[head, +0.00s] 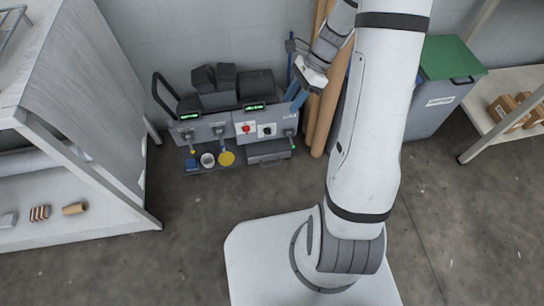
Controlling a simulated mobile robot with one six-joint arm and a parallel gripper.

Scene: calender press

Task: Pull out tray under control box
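The grey control box (266,125) stands against the back wall, with a red switch and a black dial on its front. The dark grey tray (269,151) sits directly beneath it and looks pushed in. My gripper (299,92) is above and to the right of the control box, pointing down and left, apart from the tray. Its fingertips are small and partly lost against the blue and grey things behind, so its opening is unclear. I see nothing held in it.
Left of the tray, a low ledge holds a white cup (208,160) and a yellow round item (227,158). Cardboard tubes (318,122) and a green-lidded bin (446,88) stand to the right. A white shelf unit (100,130) is at left. Floor before the tray is clear.

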